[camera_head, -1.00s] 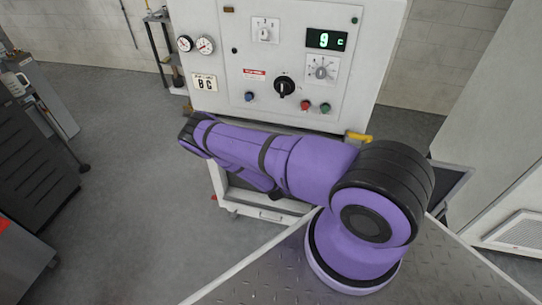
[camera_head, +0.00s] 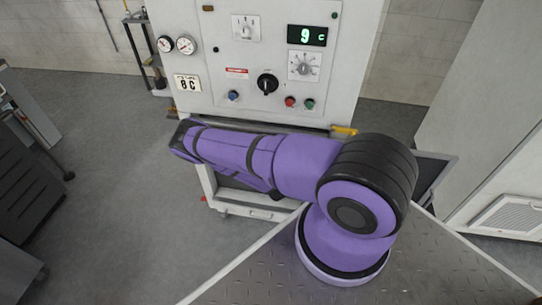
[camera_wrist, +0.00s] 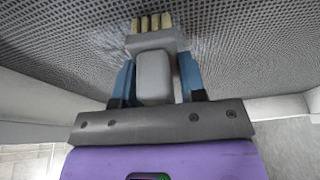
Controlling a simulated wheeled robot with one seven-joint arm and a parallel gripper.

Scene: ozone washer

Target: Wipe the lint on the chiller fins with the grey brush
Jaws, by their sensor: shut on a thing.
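In the wrist view my gripper (camera_wrist: 157,82) is shut on the grey brush (camera_wrist: 153,68), with a blue finger on each side of its grey handle. The brush's pale bristles (camera_wrist: 150,22) point away from me, at a dark mesh-like surface, the chiller fins (camera_wrist: 60,45). I cannot tell whether the bristle tips touch the fins. A paler greyish patch, perhaps lint (camera_wrist: 200,45), lies on the fins just right of the brush head. In the head view my purple arm reaches left across the lower front of the machine, and my gripper, the brush and the fins are hidden.
The white machine's control panel (camera_head: 265,60), with knobs, gauges and a display reading 9 C, rises behind my arm. A yellow handle (camera_head: 343,130) is close to my arm. A dark cabinet (camera_head: 30,185) stands at left, with open grey floor (camera_head: 120,150) between.

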